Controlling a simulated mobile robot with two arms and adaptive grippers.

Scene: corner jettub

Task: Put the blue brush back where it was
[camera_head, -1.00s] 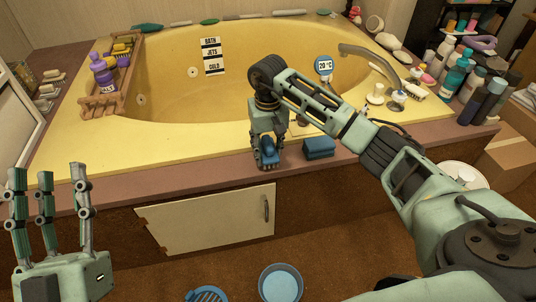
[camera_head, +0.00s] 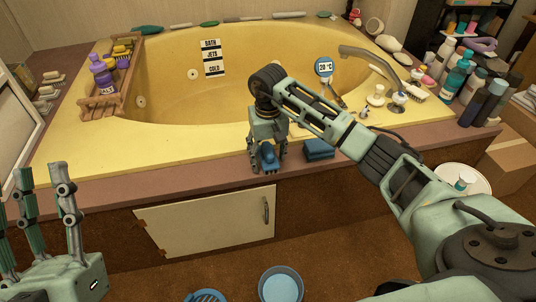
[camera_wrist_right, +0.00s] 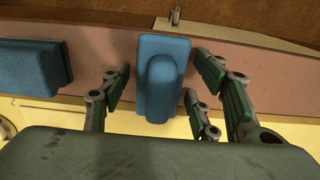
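The blue brush (camera_head: 269,158), a flat block with a rounded raised grip, is at the brown front ledge of the tub. It also shows in the right wrist view (camera_wrist_right: 162,78). My right gripper (camera_head: 268,163) points down over it. Its fingers stand on both sides of the brush, open, with a visible gap on the left in the right wrist view. Contact on the right side is hard to tell. A second blue block (camera_head: 318,149) lies on the ledge to the right of it. My left gripper (camera_head: 45,205) is open and empty at the lower left.
The yellow tub (camera_head: 130,150) lies behind the ledge, with a faucet (camera_head: 370,58) at right. Bottles (camera_head: 457,75) crowd the right corner. A wooden caddy (camera_head: 103,107) sits on the left rim. A cabinet door (camera_head: 215,222) and a blue bucket (camera_head: 280,284) are below.

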